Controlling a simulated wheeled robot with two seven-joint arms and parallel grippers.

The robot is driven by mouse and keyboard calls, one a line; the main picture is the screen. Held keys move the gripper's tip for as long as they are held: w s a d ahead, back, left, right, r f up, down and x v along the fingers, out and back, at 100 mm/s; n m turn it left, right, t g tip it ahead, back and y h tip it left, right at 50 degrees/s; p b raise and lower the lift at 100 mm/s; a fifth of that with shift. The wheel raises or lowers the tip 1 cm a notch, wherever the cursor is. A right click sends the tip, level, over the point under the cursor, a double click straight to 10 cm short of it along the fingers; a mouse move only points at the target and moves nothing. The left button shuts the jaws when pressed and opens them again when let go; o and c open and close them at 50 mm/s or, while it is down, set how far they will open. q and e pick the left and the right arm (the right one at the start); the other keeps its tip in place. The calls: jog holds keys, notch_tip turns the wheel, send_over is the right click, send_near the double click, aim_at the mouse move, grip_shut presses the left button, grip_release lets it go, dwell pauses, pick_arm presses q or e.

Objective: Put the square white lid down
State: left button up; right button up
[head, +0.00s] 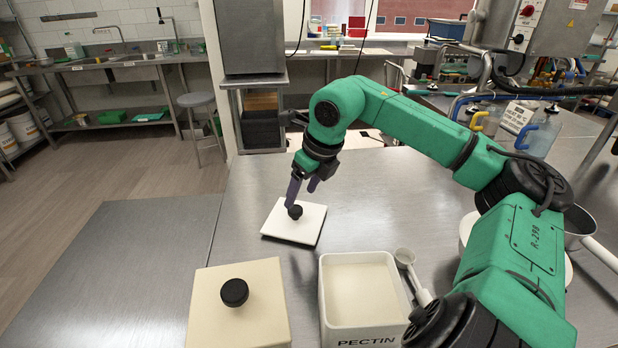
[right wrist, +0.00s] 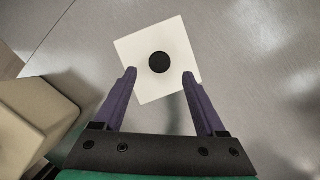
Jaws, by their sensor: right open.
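The square white lid (head: 285,222) with a round black knob (head: 295,212) lies flat on the steel table, beyond the pectin bin. In the right wrist view the lid (right wrist: 135,55) shows whole but for the parts behind the fingers, with its knob (right wrist: 159,62) ahead of the fingertips. My right gripper (head: 302,196) is just above the lid, its purple fingers by the knob. In the right wrist view the gripper (right wrist: 160,73) is open, fingers wide apart and clear of the knob. My left gripper is not in view.
The open white bin marked PECTIN (head: 362,295) stands at the near side, a scoop (head: 408,265) at its right. A cream box with a black-knobbed lid (head: 240,305) stands to its left. The table (head: 390,185) is clear around the white lid. Jugs (head: 540,135) stand at the back right.

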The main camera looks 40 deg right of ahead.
jog(key=v, duration=0.5)
jog(key=shift+s+r, duration=0.1)
jog(key=shift+r, duration=0.2)
